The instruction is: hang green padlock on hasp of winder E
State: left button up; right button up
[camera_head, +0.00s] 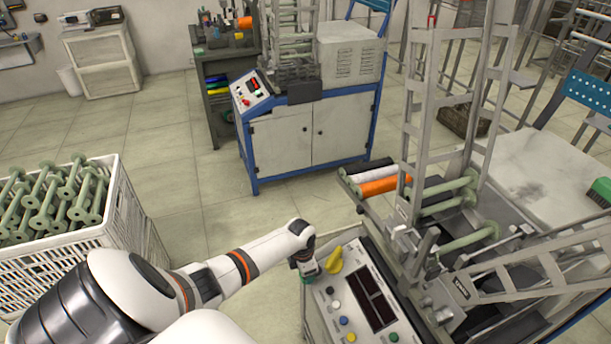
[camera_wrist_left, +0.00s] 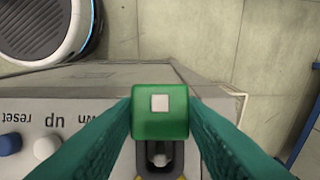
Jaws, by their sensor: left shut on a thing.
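The green padlock (camera_wrist_left: 160,112) shows in the middle of the left wrist view, its green body with a pale square facing the camera. My left gripper (camera_wrist_left: 160,125) is shut on it, with a teal finger on each side. Just below the body is a dark fitting (camera_wrist_left: 143,162) with a small grey metal part, by the panel edge. I cannot tell whether the shackle passes through a hasp. In the head view my left gripper (camera_head: 306,272) is at the left edge of the near winder's control panel (camera_head: 372,300); the padlock is mostly hidden there. My right gripper is not in view.
A yellow rotary switch (camera_head: 334,261) stands close to my left gripper. The winder's metal frame (camera_head: 420,130) rises on the right. A white crate (camera_head: 128,215) of green bobbins stands at left. Another winder (camera_head: 310,130) stands behind. Floor between them is clear.

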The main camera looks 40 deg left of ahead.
pick_arm(q)
jog(key=shift+s+a+f+p, duration=0.1)
jog(key=shift+s+f+p, duration=0.05)
jog(key=shift+s+p, duration=0.15)
jog(key=shift+s+a+f, duration=0.1)
jog(key=shift+s+f, duration=0.05)
jog(key=shift+f, duration=0.05)
dwell(0.5)
jog(key=o, duration=1.2)
jog(key=shift+o, duration=0.2)
jog(key=shift+r, duration=0.1)
jog(key=shift+r+p, duration=0.35)
jog(key=shift+r, duration=0.15)
notch_tip(320, 180, up, 11)
jog(key=p, duration=0.1)
jog(key=shift+s+a+p, duration=0.25)
jog(key=shift+s+p, duration=0.15)
